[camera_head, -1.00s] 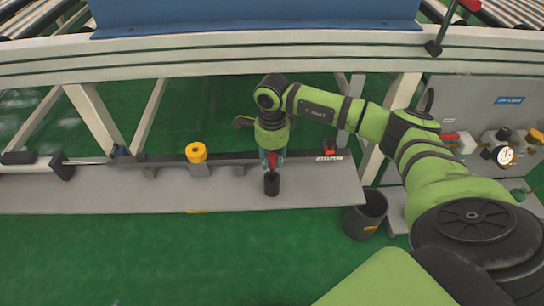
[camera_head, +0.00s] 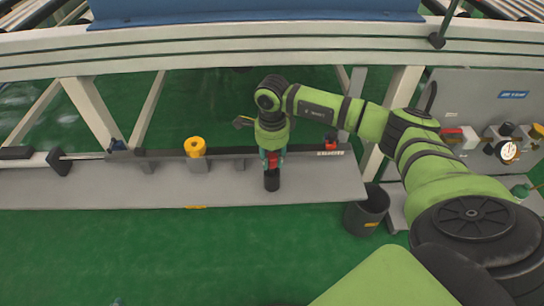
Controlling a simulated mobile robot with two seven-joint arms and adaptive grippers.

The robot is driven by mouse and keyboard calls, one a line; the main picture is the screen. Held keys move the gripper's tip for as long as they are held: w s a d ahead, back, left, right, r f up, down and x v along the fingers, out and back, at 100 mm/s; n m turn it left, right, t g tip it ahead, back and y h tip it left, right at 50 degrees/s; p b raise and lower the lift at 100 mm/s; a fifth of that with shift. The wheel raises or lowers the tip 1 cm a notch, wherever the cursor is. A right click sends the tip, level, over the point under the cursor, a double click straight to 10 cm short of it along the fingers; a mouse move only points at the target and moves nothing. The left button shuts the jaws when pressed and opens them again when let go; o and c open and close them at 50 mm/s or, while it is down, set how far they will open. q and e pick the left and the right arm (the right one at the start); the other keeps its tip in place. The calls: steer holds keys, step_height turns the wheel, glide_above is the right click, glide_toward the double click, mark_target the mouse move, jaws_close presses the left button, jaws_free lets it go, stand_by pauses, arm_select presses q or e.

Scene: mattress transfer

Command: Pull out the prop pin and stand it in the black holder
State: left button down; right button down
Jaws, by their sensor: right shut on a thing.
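My right gripper (camera_head: 272,164) points down over the black holder (camera_head: 272,183) on the grey shelf. It is shut on the prop pin (camera_head: 272,160), whose red part shows between the teal fingertips. The pin looks upright, in line with the holder. Its lower end is hidden, so I cannot tell how deep it sits in the holder.
A yellow knob (camera_head: 195,147) stands left of the holder on the grey shelf (camera_head: 105,191). A small red-topped part (camera_head: 331,144) is to the right. A dark bin (camera_head: 366,212) stands on the green floor near the shelf's right end. A gauge panel (camera_head: 470,115) is farther right.

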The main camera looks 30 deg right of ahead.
steer(key=shift+f+b, duration=0.5)
steer(key=shift+f, duration=0.3)
steer(key=c, duration=0.8)
jaws_free()
steer(key=shift+c, duration=0.2)
step_height(320, 180, up, 12)
steer(key=shift+r, duration=0.1)
